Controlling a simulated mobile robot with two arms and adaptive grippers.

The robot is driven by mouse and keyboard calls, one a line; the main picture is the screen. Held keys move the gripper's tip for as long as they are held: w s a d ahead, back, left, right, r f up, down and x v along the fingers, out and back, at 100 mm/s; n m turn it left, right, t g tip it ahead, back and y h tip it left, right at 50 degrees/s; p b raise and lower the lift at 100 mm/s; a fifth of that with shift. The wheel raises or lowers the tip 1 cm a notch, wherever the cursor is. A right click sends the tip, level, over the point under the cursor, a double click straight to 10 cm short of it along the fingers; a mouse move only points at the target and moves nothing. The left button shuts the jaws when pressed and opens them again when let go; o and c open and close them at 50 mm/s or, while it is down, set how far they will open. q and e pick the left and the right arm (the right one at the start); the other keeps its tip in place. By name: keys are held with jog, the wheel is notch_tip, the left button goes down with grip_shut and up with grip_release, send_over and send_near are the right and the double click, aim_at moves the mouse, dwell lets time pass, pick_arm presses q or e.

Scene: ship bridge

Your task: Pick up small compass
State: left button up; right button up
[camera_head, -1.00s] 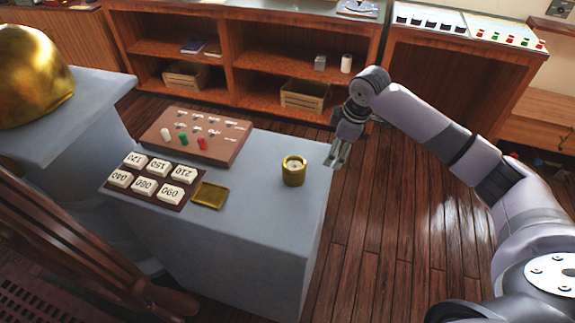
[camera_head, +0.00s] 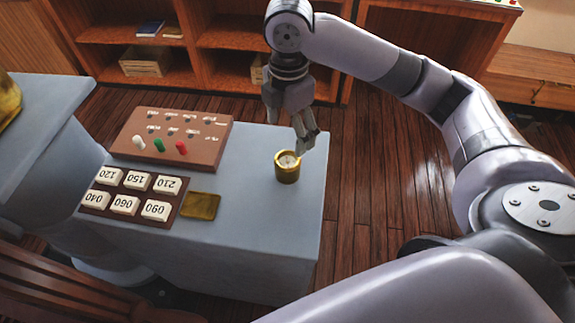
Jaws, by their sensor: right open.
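The small compass (camera_head: 287,172) is a short brass cylinder with a pale face on top. It stands upright on the grey pedestal top (camera_head: 255,215), near its right side. My right gripper (camera_head: 305,147) is open and empty, pointing down just behind and slightly right of the compass. Its fingertips are close to the compass rim; I cannot tell whether they touch it. My left gripper is not in view.
Left of the compass are a square brass plate (camera_head: 201,206), a tray of numbered white blocks (camera_head: 138,181) and a brown panel with coloured pegs (camera_head: 172,127). A wooden chair part (camera_head: 60,290) is at lower left. Shelves (camera_head: 225,47) stand behind.

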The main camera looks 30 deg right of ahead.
send_over(288, 163)
notch_tip(288, 163, down, 5)
jog(key=shift+w+a+f, duration=0.1)
jog(key=shift+f, duration=0.5)
jog(key=shift+f+p, duration=0.4)
jog(key=shift+f, duration=0.05)
notch_tip(288, 163, down, 4)
jog(key=shift+r+p, duration=0.15)
jog(key=shift+p, duration=0.35)
jog(key=shift+f, duration=0.55)
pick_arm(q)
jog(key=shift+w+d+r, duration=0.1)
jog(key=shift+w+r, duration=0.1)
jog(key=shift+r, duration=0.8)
pick_arm(e)
jog(key=c, duration=1.4)
